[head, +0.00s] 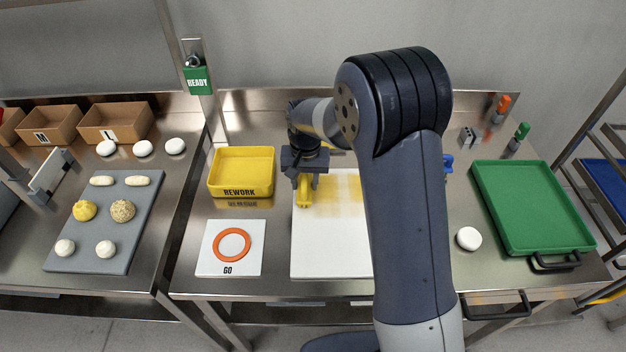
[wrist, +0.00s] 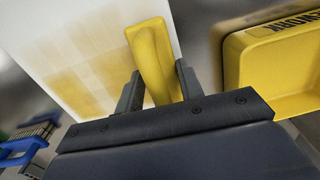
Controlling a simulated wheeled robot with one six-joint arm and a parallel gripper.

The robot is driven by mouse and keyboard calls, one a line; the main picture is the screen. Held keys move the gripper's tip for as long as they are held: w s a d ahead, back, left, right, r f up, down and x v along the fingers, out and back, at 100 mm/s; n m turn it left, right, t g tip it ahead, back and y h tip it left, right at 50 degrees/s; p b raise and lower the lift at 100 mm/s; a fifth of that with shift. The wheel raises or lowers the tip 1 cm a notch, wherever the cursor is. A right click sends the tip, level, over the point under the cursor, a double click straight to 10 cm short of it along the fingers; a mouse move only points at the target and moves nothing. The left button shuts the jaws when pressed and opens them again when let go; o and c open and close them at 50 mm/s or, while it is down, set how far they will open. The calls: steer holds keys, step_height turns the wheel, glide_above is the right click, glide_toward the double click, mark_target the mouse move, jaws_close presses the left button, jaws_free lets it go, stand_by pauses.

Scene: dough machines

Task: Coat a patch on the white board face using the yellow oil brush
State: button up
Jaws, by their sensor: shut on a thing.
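The white board (head: 325,240) lies on the steel table in the middle of the head view, partly hidden behind my arm. Pale yellow coating marks its upper part and also shows on the board in the wrist view (wrist: 92,50). The yellow oil brush (head: 304,192) is between the jaws of my gripper (head: 303,178), over the left upper part of the board. In the wrist view the brush (wrist: 152,55) stands between both fingers of my gripper (wrist: 157,88), which is shut on it. I cannot tell whether the brush touches the board.
A yellow REWORK bin (head: 242,172) stands just left of the board. A white GO card with an orange ring (head: 232,245) lies below it. A green tray (head: 530,207) and a white dough disc (head: 468,238) are to the right. A blue-handled item (wrist: 22,148) lies beyond the board.

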steer(key=shift+a, duration=0.6)
steer(key=shift+s, duration=0.8)
steer(key=shift+d+b, duration=0.55)
steer(key=shift+d, duration=8.6)
steer(key=shift+s, duration=0.8)
steer(key=shift+a, duration=5.6)
